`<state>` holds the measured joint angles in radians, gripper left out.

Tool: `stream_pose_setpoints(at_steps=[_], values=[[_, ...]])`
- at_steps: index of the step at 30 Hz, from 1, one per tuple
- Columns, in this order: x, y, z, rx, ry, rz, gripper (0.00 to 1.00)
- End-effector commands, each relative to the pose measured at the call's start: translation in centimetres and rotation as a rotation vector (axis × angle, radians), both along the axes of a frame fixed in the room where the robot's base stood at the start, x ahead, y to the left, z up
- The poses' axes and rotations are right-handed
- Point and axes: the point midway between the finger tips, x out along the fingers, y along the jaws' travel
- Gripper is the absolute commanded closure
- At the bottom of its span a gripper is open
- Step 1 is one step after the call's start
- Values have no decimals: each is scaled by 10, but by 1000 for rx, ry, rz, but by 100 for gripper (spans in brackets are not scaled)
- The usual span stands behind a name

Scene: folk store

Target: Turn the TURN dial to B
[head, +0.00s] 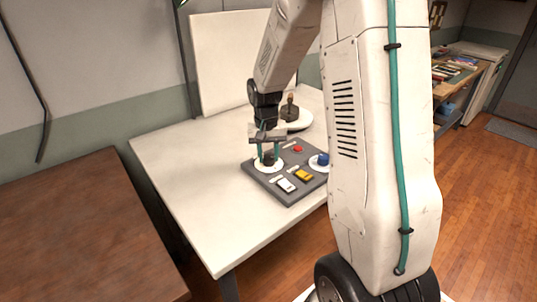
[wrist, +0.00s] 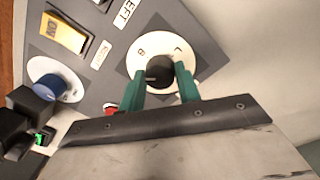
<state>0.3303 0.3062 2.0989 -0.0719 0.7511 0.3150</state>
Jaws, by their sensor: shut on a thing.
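The dial is a black knob (wrist: 158,73) on a round white plate (wrist: 138,62) with small letters on it. One letter at the upper left looks like B; another at the upper right is hard to read. A light mark on the knob points left in the wrist view. My gripper (wrist: 161,82) has its green fingers on either side of the knob and is shut on it. In the head view my gripper (head: 268,153) reaches down onto the knob, at the far left corner of the grey panel (head: 262,183). The dial's name label cannot be made out.
On the panel are a red button (head: 298,149), a yellow switch (head: 303,175), a white switch (head: 286,185) and a blue knob (head: 323,159). A dark object on a round base (head: 290,111) stands behind. The white table (head: 185,175) is clear on the left.

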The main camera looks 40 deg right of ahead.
Motion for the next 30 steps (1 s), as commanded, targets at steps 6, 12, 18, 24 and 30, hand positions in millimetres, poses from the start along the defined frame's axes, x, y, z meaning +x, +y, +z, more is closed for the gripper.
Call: stream_pose_setpoints(at_steps=[6, 12, 18, 24, 30], values=[[1, 0, 0, 0, 0, -205, 90], [1, 0, 0, 0, -1, -389, 90], [2, 0, 1, 1, -2, -547, 90], [2, 0, 1, 1, -2, -658, 90], [2, 0, 1, 0, -2, -722, 90]])
